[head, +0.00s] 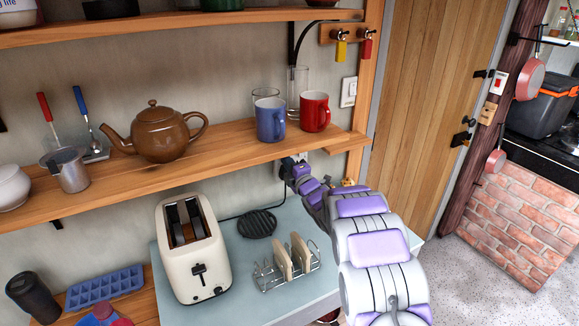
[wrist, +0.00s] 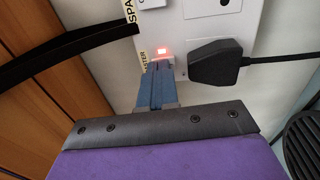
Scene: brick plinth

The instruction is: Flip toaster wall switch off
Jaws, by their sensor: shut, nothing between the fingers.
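The toaster wall switch (wrist: 162,51) sits on a white socket plate (wrist: 195,38) in the wrist view and shows a red light. A label ending in "STER" is beside it, partly hidden. My gripper (wrist: 160,68) is shut and empty, its blue-grey fingertips right at the switch's near edge; I cannot tell whether they touch it. The fingers hide part of the switch and plate. In the head view my gripper (head: 290,168) is at the wall under the shelf, and the socket plate (head: 302,157) is mostly hidden. The cream toaster (head: 193,248) stands on the counter.
A black plug (wrist: 220,63) with a cable is in the socket right of the switch. A shelf (head: 235,142) with a brown teapot (head: 160,132), a blue mug (head: 270,118) and a red mug (head: 315,111) lies above my arm. A toast rack (head: 288,264) stands below left.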

